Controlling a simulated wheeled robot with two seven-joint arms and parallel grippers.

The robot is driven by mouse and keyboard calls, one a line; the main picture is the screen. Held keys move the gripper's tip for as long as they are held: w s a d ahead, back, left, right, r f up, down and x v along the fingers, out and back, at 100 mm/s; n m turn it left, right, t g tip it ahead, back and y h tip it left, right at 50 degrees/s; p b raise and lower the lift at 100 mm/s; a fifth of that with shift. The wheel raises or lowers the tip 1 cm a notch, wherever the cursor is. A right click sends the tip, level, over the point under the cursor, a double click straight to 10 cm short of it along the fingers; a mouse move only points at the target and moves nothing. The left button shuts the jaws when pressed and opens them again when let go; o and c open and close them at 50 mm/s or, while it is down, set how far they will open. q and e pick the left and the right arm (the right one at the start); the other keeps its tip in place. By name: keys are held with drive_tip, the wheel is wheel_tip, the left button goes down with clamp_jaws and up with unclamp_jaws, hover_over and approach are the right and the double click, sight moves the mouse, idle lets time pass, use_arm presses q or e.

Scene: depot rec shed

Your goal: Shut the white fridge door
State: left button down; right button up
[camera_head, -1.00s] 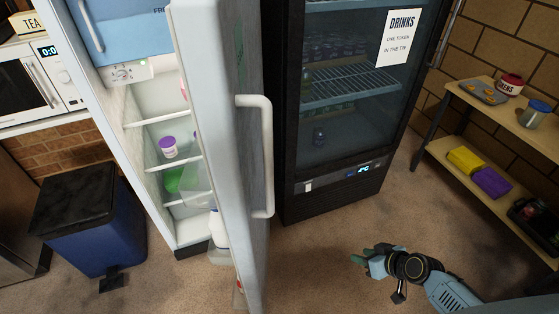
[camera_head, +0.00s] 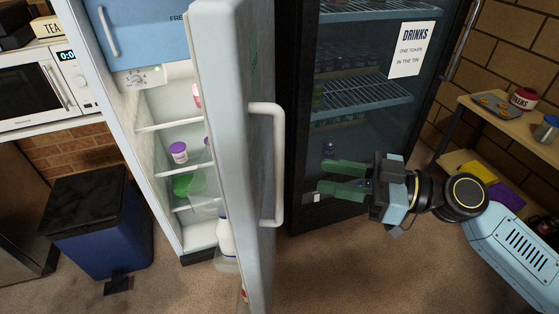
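The white fridge (camera_head: 157,215) stands left of centre with its door (camera_head: 222,120) swung open toward me. The door has a white bar handle (camera_head: 278,165) on its right side. Inside show shelves, a purple-lidded tub (camera_head: 178,151) and a green item (camera_head: 183,185); a white bottle (camera_head: 226,238) sits in the door's rack. My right gripper (camera_head: 331,177) has two green fingers, spread apart with nothing between them. It points left, to the right of the handle and apart from it, in front of the drinks cooler. My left gripper is not in view.
A black glass-fronted drinks cooler (camera_head: 360,150) stands right behind the door. A blue pedal bin (camera_head: 95,235) is at the left, below a microwave (camera_head: 35,90). A wooden shelf unit (camera_head: 485,120) stands at the right. Carpet in front is clear.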

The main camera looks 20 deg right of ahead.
sight(279, 167)
drive_tip(key=p+x, duration=0.4)
drive_tip(key=x, duration=0.5)
drive_tip(key=shift+w+a, duration=0.3)
clamp_jaws()
